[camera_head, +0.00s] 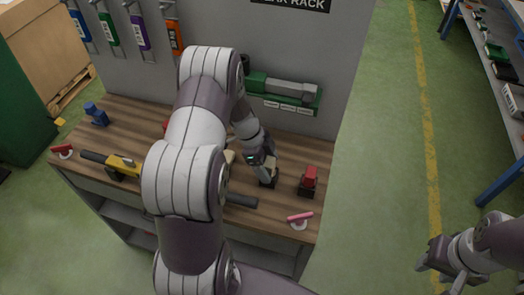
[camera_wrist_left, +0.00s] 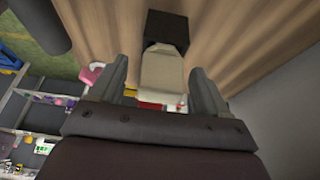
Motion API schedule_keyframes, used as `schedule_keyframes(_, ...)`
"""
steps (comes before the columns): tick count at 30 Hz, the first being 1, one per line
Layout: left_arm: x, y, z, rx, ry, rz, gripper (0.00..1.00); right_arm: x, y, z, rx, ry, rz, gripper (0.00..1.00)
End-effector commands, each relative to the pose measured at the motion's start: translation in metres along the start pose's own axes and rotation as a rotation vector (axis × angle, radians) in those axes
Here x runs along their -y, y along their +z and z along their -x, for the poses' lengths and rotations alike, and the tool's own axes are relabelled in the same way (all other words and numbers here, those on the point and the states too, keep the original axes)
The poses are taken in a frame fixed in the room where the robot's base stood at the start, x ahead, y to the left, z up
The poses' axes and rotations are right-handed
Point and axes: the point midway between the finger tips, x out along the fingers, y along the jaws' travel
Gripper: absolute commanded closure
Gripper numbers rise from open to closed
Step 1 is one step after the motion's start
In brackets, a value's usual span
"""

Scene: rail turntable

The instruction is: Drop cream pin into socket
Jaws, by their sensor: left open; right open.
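The cream pin (camera_head: 271,166) is at the black socket (camera_head: 268,182) on the wooden bench, right of my left forearm. In the left wrist view the cream pin (camera_wrist_left: 161,72) lies between the two spread fingers of my left gripper (camera_wrist_left: 160,88), with a gap at each side. Its far end meets the black socket (camera_wrist_left: 166,27); how deep it sits I cannot tell. In the head view my left gripper (camera_head: 265,163) partly covers the pin. My right gripper (camera_head: 440,268) is open and empty, off the bench at lower right.
A red block in a black base (camera_head: 309,180) stands just right of the socket. A pink piece (camera_head: 300,217) lies near the bench's front right. A green tray (camera_head: 285,93) is on the back panel. A yellow-and-black tool (camera_head: 124,165) and blue piece (camera_head: 97,114) are at left.

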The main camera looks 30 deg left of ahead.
Motion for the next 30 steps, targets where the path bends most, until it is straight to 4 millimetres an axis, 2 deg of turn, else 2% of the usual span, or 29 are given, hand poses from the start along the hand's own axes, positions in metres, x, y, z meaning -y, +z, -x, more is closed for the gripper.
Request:
schedule_keyframes(9,-0.0002,0.0001,-0.0065,0.001,0.0,0.0,0.23,0.0,0.0,0.0004,0.0,0.0,0.0,0.57)
schedule_keyframes(10,-0.0002,0.0001,-0.0065,0.001,0.0,0.0,0.27,0.0,0.0,0.0004,0.0,0.0,0.0,0.57)
schedule_keyframes(15,-0.0001,0.0001,-0.0062,0.001,0.0,0.0,0.82,0.0,0.0,0.0004,0.0,0.0,0.0,0.57)
schedule_keyframes(16,-0.0001,0.0001,-0.0062,0.001,0.0,0.0,0.87,0.0,0.0,0.0004,0.0,0.0,0.0,0.57)
schedule_keyframes(17,-0.0001,0.0001,-0.0061,0.001,0.0,0.0,0.52,0.0,0.0,0.0004,0.0,0.0,0.0,0.57)
schedule_keyframes(18,-0.0001,0.0001,-0.0061,0.001,0.0,0.0,0.65,0.0,0.0,0.0004,0.0,0.0,0.0,0.57)
schedule_keyframes(20,0.0,0.0,-0.0061,0.001,0.0,0.0,0.85,0.0,0.0,0.0004,0.0,0.0,0.0,0.57)
schedule_keyframes(21,0.0002,-0.0001,-0.0058,0.001,-0.001,0.0,0.91,0.0,0.0,0.0005,0.0,0.0,0.0,0.57)
schedule_keyframes(30,0.0004,-0.002,-0.0011,0.001,-0.002,-0.001,0.91,0.0,-0.0001,0.0013,0.0,0.0,0.0,0.57)
